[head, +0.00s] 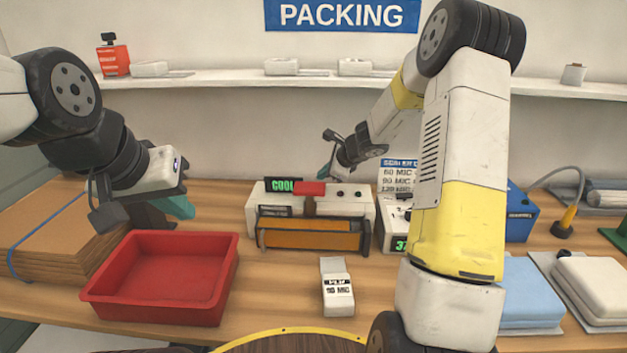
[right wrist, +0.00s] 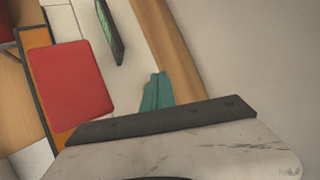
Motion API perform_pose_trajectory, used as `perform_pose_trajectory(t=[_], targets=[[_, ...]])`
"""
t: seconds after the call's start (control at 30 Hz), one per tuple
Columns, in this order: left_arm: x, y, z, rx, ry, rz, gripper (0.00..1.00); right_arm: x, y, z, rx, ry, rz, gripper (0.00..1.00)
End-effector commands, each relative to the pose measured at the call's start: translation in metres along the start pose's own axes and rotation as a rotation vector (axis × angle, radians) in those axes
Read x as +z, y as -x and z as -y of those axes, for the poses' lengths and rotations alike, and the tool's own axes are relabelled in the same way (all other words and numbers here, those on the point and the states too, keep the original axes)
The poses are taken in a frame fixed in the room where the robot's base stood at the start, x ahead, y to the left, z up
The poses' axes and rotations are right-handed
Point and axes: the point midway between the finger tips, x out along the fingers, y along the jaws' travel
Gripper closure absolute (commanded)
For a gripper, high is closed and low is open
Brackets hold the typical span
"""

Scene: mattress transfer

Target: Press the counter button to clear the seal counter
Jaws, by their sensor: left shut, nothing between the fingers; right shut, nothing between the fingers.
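The seal counter (head: 398,218) is a small white box right of the sealer, with a green lit display (head: 401,244) on its front that seems to begin with a 3. My right arm covers its right part, and I cannot make out its button. My right gripper (head: 323,174) is shut and empty, above the back of the white sealer (head: 353,205), left of the counter and higher. In the right wrist view its teal fingertips (right wrist: 155,92) show beside the sealer's red part (right wrist: 68,85). My left gripper (head: 181,207) is shut and empty above the red tray's back edge.
The red tray (head: 165,318) stands at the left beside stacked cardboard (head: 50,235). A white film packet (head: 337,290) lies in front of the sealer. A blue box (head: 520,215), blue pad (head: 530,290) and white pads (head: 592,285) are at the right.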

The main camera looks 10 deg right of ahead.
Motion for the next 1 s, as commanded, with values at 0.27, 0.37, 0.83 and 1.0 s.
perform_pose_trajectory(t=[0.27,0.37,0.83,1.0], targets=[[0.0000,0.0000,0.0000,0.000,0.000,0.000,1.00,0.0000,0.0000,0.0000,0.000,0.000,0.000,1.00],[0.0000,0.0000,0.0000,0.000,0.000,0.000,1.00,0.0000,0.0000,0.0000,0.000,0.000,0.000,1.00],[0.0000,0.0000,0.0000,0.000,0.000,0.000,1.00,-0.0035,-0.0037,-0.0029,0.000,-0.003,0.000,1.00],[0.0000,0.0000,0.0000,0.000,0.000,0.000,1.00,-0.0041,-0.0057,-0.0043,0.000,0.000,0.001,1.00]])
